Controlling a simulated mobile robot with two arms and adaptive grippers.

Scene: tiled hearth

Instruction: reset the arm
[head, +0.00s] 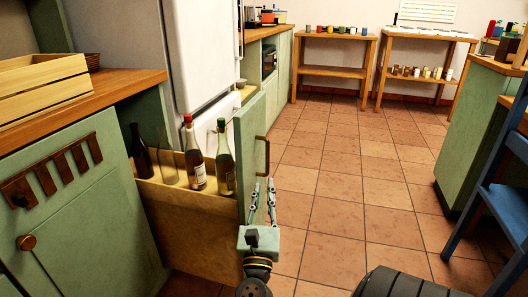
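I cannot tell whether the fingers touch the front.
The open wooden drawer (190,235) holds several bottles, among them a red-capped one (195,155) and a green one (225,160). A wooden crate (40,90) sits on the left counter. A blue chair (500,190) stands right. Tiled floor (350,180) between is clear.

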